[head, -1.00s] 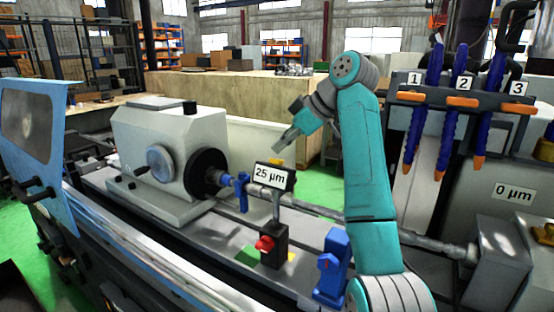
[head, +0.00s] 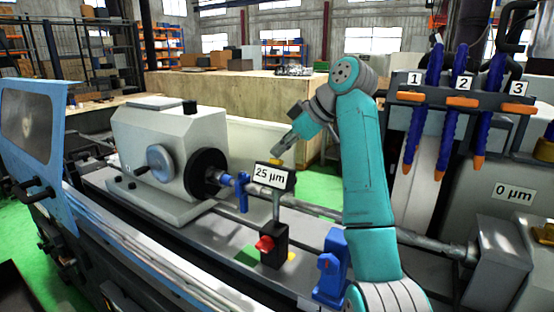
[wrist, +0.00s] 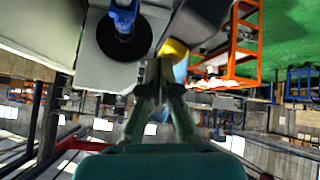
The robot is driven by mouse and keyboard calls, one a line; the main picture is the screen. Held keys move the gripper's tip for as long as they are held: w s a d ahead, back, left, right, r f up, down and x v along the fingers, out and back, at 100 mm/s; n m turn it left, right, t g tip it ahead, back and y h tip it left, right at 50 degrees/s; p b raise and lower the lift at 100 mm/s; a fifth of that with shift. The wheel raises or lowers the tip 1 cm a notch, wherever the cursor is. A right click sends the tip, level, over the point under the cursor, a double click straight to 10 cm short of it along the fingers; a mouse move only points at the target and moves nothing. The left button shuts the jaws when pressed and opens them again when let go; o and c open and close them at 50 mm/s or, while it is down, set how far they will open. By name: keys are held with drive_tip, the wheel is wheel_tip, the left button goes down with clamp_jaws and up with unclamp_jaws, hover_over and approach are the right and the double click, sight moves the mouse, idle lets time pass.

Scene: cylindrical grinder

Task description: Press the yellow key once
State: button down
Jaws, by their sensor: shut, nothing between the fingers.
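The yellow key (head: 275,162) sits on top of the small dark display (head: 273,177) that reads 25 µm. Only a small part of the key shows in the head view. My gripper (head: 277,151) is shut and empty, pointing down, with its tips just above the key. In the wrist view, the yellow key (wrist: 175,50) lies just beyond the closed fingertips (wrist: 159,66) and is partly hidden by them. I cannot tell whether the tips touch it.
The display stands on a post over a black box with a red knob (head: 265,244). The workpiece shaft (head: 310,208) and a blue clamp (head: 242,192) are close by. The grey headstock (head: 165,150) is to the left. Blue hoses (head: 415,120) hang at right.

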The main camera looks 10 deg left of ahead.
drive_tip(key=shift+s+f, duration=0.1)
drive_tip(key=shift+f, duration=0.15)
drive_tip(key=shift+r, duration=0.1)
idle(0.5)
drive_tip(key=shift+w+d+r, duration=0.1)
drive_tip(key=shift+w+r, duration=0.25)
drive_tip(key=shift+r, duration=0.4)
drive_tip(key=shift+w+d+r, duration=0.1)
drive_tip(key=shift+w+r, duration=0.2)
drive_tip(key=shift+r, duration=0.45)
drive_tip(key=shift+w+d+r, duration=0.1)
drive_tip(key=shift+w+r, duration=0.15)
drive_tip(key=shift+r, duration=0.55)
drive_tip(key=shift+w+d+r, duration=0.1)
drive_tip(key=shift+w+r, duration=0.2)
drive_tip(key=shift+r, duration=0.45)
